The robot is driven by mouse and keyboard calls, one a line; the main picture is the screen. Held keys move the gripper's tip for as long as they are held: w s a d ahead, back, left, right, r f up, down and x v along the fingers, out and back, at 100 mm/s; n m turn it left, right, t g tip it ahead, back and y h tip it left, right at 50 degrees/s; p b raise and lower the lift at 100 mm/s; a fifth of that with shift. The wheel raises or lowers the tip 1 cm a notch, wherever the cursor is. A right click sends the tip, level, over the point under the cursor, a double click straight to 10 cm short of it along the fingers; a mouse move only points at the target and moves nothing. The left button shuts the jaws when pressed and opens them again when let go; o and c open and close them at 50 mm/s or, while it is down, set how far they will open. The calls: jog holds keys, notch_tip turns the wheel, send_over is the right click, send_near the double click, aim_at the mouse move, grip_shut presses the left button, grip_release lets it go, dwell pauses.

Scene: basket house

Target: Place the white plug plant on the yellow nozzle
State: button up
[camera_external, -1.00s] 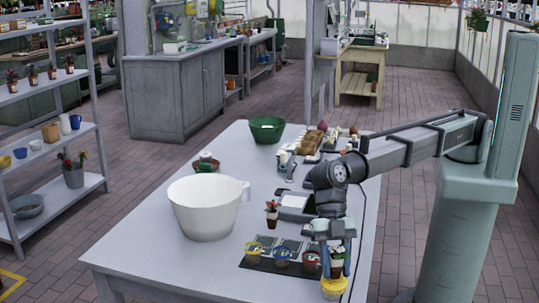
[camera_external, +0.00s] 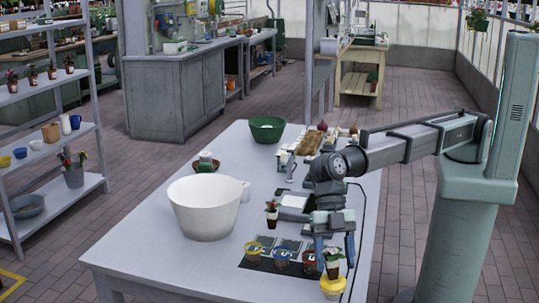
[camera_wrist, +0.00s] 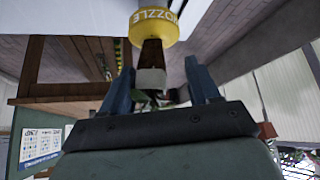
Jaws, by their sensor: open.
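The yellow nozzle (camera_external: 333,289) is at the front right of the table; in the wrist view it (camera_wrist: 153,27) shows the word NOZZLE. The white plug plant (camera_external: 332,270) has a brown lower part, a white band and green leaves. It stands on the yellow nozzle, and in the wrist view the plant (camera_wrist: 151,77) touches the nozzle with its brown end. My gripper (camera_external: 336,256) is above the plant with its blue fingers apart. In the wrist view my gripper (camera_wrist: 160,78) has one finger on each side of the plant, with gaps between.
A dark mat with blue (camera_external: 281,256), red (camera_external: 310,260) and yellow-ringed (camera_external: 254,250) pots lies left of the nozzle. Another potted plant (camera_external: 271,214) stands behind them. A large white tub (camera_external: 204,207) takes the table's left middle. The front left of the table is clear.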

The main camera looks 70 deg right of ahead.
jog(key=v, duration=1)
jog(key=shift+d+r, duration=0.1)
jog(key=shift+r, duration=0.05)
dwell(0.3)
